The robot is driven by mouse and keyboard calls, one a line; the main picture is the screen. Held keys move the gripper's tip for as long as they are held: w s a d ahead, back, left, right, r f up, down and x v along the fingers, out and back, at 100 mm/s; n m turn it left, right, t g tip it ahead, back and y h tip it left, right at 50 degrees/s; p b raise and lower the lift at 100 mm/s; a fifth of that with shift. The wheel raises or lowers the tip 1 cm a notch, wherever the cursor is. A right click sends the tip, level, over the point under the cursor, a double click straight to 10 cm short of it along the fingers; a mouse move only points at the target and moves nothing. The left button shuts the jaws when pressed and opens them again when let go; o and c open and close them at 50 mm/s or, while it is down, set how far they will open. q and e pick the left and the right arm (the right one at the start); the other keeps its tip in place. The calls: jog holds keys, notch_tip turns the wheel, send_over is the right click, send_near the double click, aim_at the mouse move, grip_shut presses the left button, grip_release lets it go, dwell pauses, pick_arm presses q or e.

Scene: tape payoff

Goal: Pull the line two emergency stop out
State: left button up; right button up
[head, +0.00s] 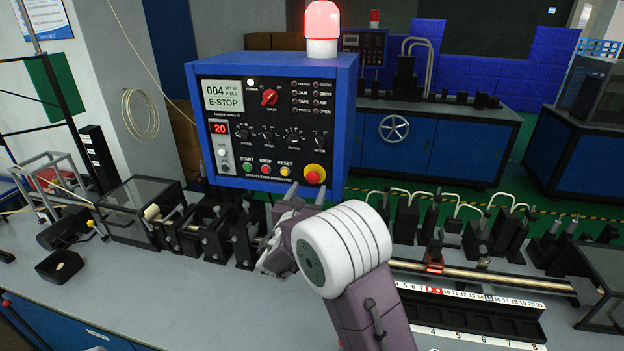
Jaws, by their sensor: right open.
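The emergency stop (315,174) is a red mushroom button on a yellow base, at the lower right of the blue control box's black panel (230,172). The panel's small screen (223,95) reads "004" and "E-STOP". My right gripper (306,191) is open, its two fingertips pointing up just below the button in the picture. I cannot tell how far the tips are from the button in depth. Nothing shows between the fingers. My left gripper is not in view.
A red beacon (322,22) tops the box. START (247,168), STOP (266,169) and RESET (285,171) buttons sit left of the emergency stop. Black fixtures (190,238) and a metal rod (480,275) run along the grey bench. A small black bin (60,267) stands at left.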

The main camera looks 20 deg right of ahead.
aim_at(312, 179)
jog(key=x, duration=0.2)
jog(key=p+x, duration=0.1)
jog(key=x, duration=0.2)
jog(key=shift+w+a, duration=0.2)
jog(key=shift+w, duration=0.15)
jog(key=shift+w+d+p, duration=0.15)
jog(key=shift+d+p, duration=0.15)
jog(key=shift+d, duration=0.1)
jog(key=shift+a, duration=0.1)
jog(key=c, duration=0.3)
grip_shut()
